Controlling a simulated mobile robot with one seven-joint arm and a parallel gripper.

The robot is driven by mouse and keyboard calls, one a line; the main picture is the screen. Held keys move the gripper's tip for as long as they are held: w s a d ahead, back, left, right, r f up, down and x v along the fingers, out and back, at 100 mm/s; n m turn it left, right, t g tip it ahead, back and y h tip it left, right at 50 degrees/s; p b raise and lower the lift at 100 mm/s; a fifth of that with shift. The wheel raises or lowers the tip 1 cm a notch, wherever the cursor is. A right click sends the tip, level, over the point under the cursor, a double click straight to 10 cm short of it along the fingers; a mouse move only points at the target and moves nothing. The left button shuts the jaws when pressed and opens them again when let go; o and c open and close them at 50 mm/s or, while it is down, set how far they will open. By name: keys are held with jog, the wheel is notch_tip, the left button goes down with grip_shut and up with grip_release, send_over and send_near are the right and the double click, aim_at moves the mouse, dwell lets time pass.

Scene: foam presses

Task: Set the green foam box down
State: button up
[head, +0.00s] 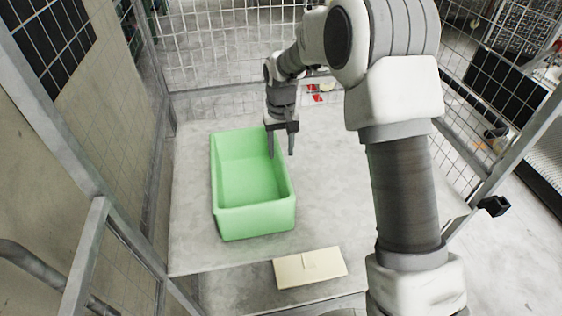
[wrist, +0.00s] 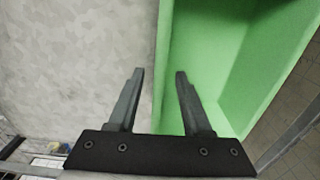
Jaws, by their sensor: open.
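The green foam box (head: 255,222) is an open, empty bin standing upright on the grey table (head: 320,190), left of the table's middle. My gripper (head: 281,155) is at the box's right side wall near its far end, fingers pointing down and spread apart. In the head view one finger overlaps the wall and the other is to its right. In the wrist view the box (wrist: 207,60) fills the right half, and its wall edge runs between the open fingers of my gripper (wrist: 160,75). I cannot tell whether a finger touches the wall.
Wire mesh fencing (head: 225,45) stands behind, and a grey post and wall panel stand close on the left. The table right of the box is clear where visible; my arm hides part of it.

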jog(key=shift+r, duration=2.25)
jog(key=s+d+r+m+t, duration=0.1)
jog(key=s+d+r, duration=0.45)
jog(key=r, duration=0.25)
jog(key=s+d+r+t, duration=0.2)
jog(key=s+d+r, duration=0.3)
jog(key=s+r, duration=0.2)
jog(key=s+d+r+m+t, duration=0.1)
jog(key=s+d, duration=0.5)
jog(key=s, duration=1)
jog(key=shift+r+m+t, duration=0.2)
jog(key=shift+m+t, duration=0.3)
jog(key=shift+t, duration=0.3)
jog(key=shift+d, duration=0.25)
